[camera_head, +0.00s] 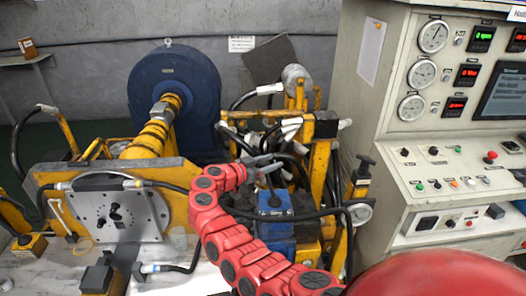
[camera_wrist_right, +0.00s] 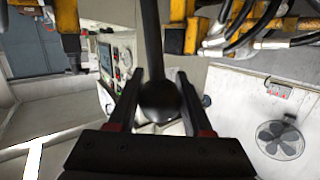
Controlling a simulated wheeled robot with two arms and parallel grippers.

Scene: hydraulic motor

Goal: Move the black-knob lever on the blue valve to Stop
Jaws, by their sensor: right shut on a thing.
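The blue valve (camera_head: 275,205) stands in the middle of the head view, on the yellow frame. My right gripper (camera_head: 268,166), at the end of the red arm, is just above and left of it. In the right wrist view the black knob (camera_wrist_right: 160,101) sits between the two fingers of this gripper, which is shut on it. The dark lever rod (camera_wrist_right: 151,35) runs up from the knob in that picture. In the head view the knob and lever cannot be made out clearly by the gripper. My left gripper is not in view.
Black hoses and yellow frame parts (camera_head: 325,150) crowd around the valve. A grey control console (camera_head: 405,240) with gauges and buttons stands at the right. A blue motor (camera_head: 190,80) is behind. A grey plate (camera_head: 130,215) with black knobs is at the left.

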